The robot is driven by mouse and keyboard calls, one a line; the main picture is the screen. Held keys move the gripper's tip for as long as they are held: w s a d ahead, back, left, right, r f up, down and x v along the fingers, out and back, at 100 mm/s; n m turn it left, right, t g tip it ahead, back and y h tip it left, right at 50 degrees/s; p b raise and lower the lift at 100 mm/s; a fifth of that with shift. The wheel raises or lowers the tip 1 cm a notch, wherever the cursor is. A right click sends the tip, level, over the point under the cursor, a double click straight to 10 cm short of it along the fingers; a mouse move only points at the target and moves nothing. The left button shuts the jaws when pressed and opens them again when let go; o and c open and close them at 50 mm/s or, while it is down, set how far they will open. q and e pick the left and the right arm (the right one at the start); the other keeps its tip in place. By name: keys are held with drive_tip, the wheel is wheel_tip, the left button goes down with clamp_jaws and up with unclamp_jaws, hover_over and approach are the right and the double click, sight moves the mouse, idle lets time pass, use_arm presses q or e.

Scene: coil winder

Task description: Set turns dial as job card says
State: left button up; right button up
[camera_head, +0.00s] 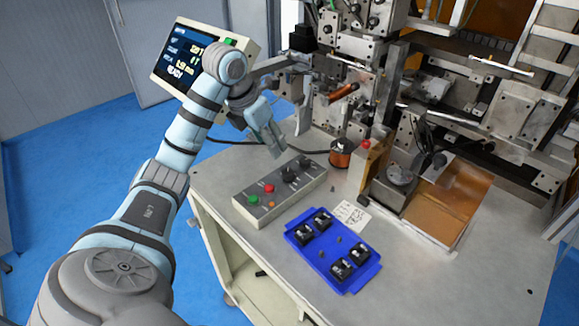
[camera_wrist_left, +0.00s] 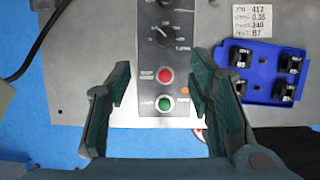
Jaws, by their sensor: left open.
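The grey control box (camera_head: 282,190) on the table carries two black dials, a nearer one (camera_head: 289,174) and a farther one (camera_head: 305,161), plus red and green buttons. In the wrist view the nearer dial (camera_wrist_left: 163,31) has small lettering beside it, hard to read; the other dial (camera_wrist_left: 163,3) is cut by the top edge. The job card (camera_head: 351,215) lies behind the blue tray; in the wrist view the card (camera_wrist_left: 251,19) seems to show 412, 0.35, 240 and B7. My left gripper (camera_head: 277,150) is open and empty above the box, its fingers (camera_wrist_left: 160,72) apart.
The blue tray (camera_head: 300,240) with several black parts lies right of the box. A tilted screen (camera_head: 185,75) reads READY. The copper wire spool (camera_head: 341,158) and winder (camera_head: 345,50) stand behind. The table's front right is clear.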

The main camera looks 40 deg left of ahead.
use_arm(q)
drive_tip(key=b, duration=0.4)
approach(287, 172)
drive_tip(key=f, duration=0.1)
drive_tip(key=x, duration=0.7)
drive_tip(key=shift+w+f, duration=0.25)
drive_tip(key=shift+w, duration=0.25)
drive_tip(key=shift+a+f, duration=0.1)
drive_tip(key=shift+f, duration=0.05)
drive_tip(key=shift+s, duration=0.3)
drive_tip(key=shift+c, duration=0.6)
drive_tip(key=shift+w, duration=0.1)
clamp_jaws()
use_arm(e)
drive_tip(key=f, duration=0.2)
drive_tip(key=s+f, duration=0.1)
drive_tip(key=f, duration=0.1)
drive_tip(key=shift+s+f, duration=0.1)
drive_tip(key=shift+f, duration=0.3)
